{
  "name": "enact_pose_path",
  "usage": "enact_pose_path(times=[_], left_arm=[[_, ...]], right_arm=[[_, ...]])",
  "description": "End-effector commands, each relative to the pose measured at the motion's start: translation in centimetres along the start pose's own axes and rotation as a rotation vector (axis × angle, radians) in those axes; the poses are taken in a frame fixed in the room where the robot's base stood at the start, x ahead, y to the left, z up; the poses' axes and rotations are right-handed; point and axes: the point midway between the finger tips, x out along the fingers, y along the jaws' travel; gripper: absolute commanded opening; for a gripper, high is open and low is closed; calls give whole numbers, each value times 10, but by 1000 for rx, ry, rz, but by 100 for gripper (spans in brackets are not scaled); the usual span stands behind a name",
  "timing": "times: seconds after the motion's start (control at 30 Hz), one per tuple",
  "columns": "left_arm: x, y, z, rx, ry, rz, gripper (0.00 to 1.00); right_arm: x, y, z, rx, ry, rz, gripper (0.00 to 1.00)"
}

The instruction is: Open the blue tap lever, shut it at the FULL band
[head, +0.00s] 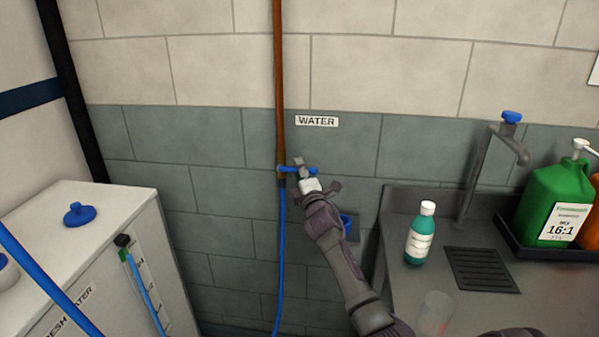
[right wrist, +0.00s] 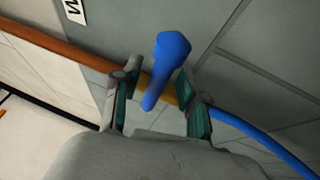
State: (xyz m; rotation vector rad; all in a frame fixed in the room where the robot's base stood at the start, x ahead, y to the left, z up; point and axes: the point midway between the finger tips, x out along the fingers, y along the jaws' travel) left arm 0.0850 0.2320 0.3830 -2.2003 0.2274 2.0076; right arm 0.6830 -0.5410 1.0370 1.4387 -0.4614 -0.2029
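The blue tap lever (head: 312,170) sits on the copper pipe (head: 280,80) below the WATER sign, above a blue hose (head: 281,250). My right gripper (head: 308,178) is at the tap. In the right wrist view the lever (right wrist: 170,62) stands between the two spread fingers of my right gripper (right wrist: 160,102), with gaps visible beside it. The white fresh water tank (head: 95,220) stands at the left with an upright sight tube (head: 145,290) on its front. A green patch (head: 124,254) shows near the tube's top; the FULL wording and water level are not readable. My left gripper is out of view.
A grey counter (head: 400,280) at the right holds a teal bottle (head: 420,233), a clear cup (head: 434,313), a drain grille (head: 482,269) and a green jug (head: 556,200) in a black tray. A blue-handled faucet (head: 511,118) stands behind them. A blue cap (head: 79,213) is on the tank.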

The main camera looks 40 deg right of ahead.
Motion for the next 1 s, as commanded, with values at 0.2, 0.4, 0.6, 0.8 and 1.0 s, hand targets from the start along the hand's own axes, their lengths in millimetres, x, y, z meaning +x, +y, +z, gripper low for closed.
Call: enact_pose_path(times=[0.2,0.4,0.6,0.8,1.0], left_arm=[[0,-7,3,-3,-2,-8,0],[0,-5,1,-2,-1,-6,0],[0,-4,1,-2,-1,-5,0],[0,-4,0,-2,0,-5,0],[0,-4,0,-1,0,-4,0]], right_arm=[[-4,1,1,-2,-1,2,42],[-31,-1,0,-3,1,0,42],[-62,-1,0,-1,2,0,42],[-75,0,0,0,0,-1,42],[-75,0,0,0,0,0,42]])
